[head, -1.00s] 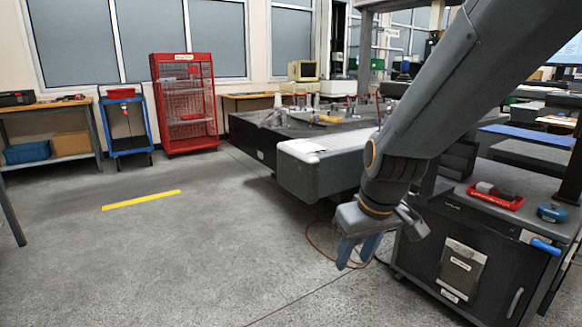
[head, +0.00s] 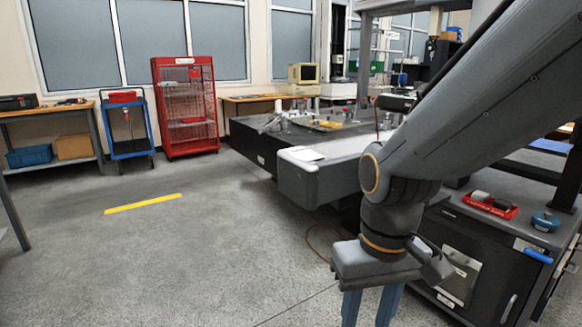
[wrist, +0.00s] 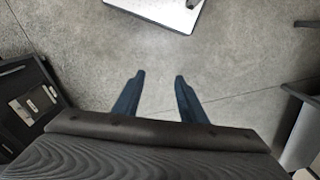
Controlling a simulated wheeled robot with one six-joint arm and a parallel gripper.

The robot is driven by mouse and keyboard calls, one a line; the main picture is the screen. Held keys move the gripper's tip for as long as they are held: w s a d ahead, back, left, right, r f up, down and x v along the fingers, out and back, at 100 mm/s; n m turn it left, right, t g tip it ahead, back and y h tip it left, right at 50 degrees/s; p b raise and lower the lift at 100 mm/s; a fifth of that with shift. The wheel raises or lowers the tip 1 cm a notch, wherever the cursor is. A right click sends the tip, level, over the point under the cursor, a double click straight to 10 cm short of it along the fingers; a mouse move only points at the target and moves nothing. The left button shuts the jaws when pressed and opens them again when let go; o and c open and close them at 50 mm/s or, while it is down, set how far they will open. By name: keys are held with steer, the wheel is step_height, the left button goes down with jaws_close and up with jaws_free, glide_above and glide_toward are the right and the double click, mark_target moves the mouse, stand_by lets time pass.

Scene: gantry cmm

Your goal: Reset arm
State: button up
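My gripper (head: 368,308) hangs pointing down at the lower right of the head view, above bare floor and in front of the dark cabinet. Its fingertips run out of the bottom of that view. In the wrist view, the two blue fingers of my gripper (wrist: 158,78) stand apart with only grey floor between them. It is open and holds nothing.
The dark cabinet (head: 487,262) with a red tray (head: 490,204) and a blue round item (head: 546,222) stands close at right. The measuring table (head: 300,182) is behind. Open floor with a yellow stripe (head: 143,204) lies left. A red cage cabinet (head: 185,106) stands against the wall.

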steer(key=d+r+m+p, duration=0.2)
steer(key=d+r+p, duration=0.5)
steer(key=p, duration=0.6)
steer(key=shift+s+d+r+p, duration=0.25)
steer(key=shift+r+p, duration=0.05)
steer(key=shift+r, duration=0.2)
stand_by(0.8)
